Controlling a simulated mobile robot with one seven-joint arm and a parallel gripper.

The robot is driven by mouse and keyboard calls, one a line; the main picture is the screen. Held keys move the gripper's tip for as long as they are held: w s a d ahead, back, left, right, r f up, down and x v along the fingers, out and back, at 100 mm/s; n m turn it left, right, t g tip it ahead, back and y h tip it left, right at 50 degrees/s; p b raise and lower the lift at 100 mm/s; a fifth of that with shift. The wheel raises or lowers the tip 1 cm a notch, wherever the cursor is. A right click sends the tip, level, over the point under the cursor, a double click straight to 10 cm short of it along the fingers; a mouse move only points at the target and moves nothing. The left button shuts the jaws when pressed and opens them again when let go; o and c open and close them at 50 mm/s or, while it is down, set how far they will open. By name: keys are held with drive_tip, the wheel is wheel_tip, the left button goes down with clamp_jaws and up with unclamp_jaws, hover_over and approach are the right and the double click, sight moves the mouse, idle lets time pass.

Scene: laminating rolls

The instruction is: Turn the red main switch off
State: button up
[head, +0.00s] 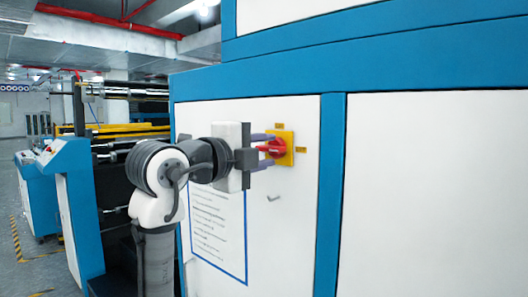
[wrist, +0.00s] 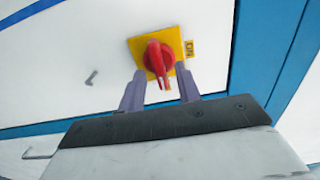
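The red main switch (head: 272,147) is a rotary knob on a square yellow plate (head: 286,158), mounted on the white panel of the blue-framed machine. In the wrist view the red knob (wrist: 157,58) has its handle pointing down toward my gripper, and an ON label (wrist: 189,48) sits at the plate's right edge. My gripper (head: 266,150) is at the switch, with its two purple-grey fingers apart. In the wrist view the fingers of my gripper (wrist: 160,71) stand on either side of the handle, with visible gaps. Fingertip contact with the plate cannot be told.
A blue-bordered notice (head: 218,228) is on the panel below my wrist. A small grey hook-like part (head: 273,198) is on the panel under the switch; it also shows in the wrist view (wrist: 91,78). A blue frame post (head: 329,200) stands right of the switch.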

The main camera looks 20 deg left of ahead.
drive_tip(key=b+v, duration=0.3)
drive_tip(key=v, duration=1)
drive_tip(key=shift+s, duration=0.25)
